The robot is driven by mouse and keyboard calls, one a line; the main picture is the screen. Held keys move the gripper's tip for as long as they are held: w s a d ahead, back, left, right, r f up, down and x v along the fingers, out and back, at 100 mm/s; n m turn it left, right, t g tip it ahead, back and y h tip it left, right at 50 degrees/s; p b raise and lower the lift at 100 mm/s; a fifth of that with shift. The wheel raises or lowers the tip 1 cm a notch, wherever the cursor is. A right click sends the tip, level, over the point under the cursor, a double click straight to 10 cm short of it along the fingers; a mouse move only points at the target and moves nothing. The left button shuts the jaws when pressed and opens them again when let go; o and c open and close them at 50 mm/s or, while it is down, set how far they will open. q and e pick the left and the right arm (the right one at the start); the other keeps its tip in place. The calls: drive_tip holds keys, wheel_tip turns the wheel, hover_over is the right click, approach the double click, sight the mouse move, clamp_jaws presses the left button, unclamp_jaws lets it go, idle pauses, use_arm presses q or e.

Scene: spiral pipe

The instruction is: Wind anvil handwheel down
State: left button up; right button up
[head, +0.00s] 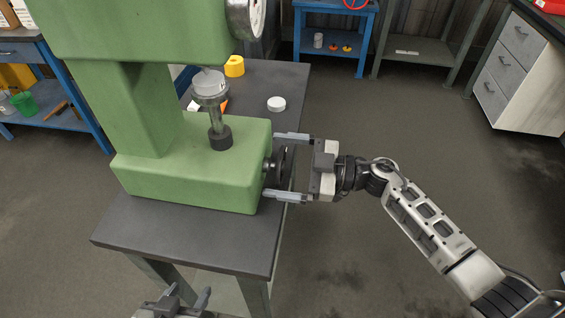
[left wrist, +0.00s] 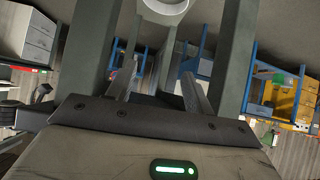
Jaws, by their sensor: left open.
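A green machine (head: 190,165) stands on a dark-topped table. Its dark handwheel (head: 280,166) is on the right side of the base, seen nearly edge-on. The anvil (head: 211,92) is a grey disc on a post above the base, close under the rounded grey part of the head. My right gripper (head: 272,165) is open, with one finger on the far side and one on the near side of the handwheel; contact cannot be told. My left gripper (head: 189,296) is open and empty, low in front of the table; its fingers also show in the left wrist view (left wrist: 159,82).
A white round piece (head: 276,104) and a yellow ring (head: 234,66) lie on the dark tabletop (head: 190,235) behind the machine. A round dial (head: 246,18) is on the machine's head. Blue shelves (head: 335,35) stand at the back. Floor at the right is clear.

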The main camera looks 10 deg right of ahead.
idle(0.4)
use_arm(q)
drive_tip(key=b, duration=0.1)
drive_tip(key=f+b, duration=0.1)
drive_tip(key=shift+w+d+b, duration=0.2)
drive_tip(key=shift+b, duration=0.1)
use_arm(e)
drive_tip(key=v, duration=1.6)
use_arm(q)
drive_tip(key=shift+r, duration=0.1)
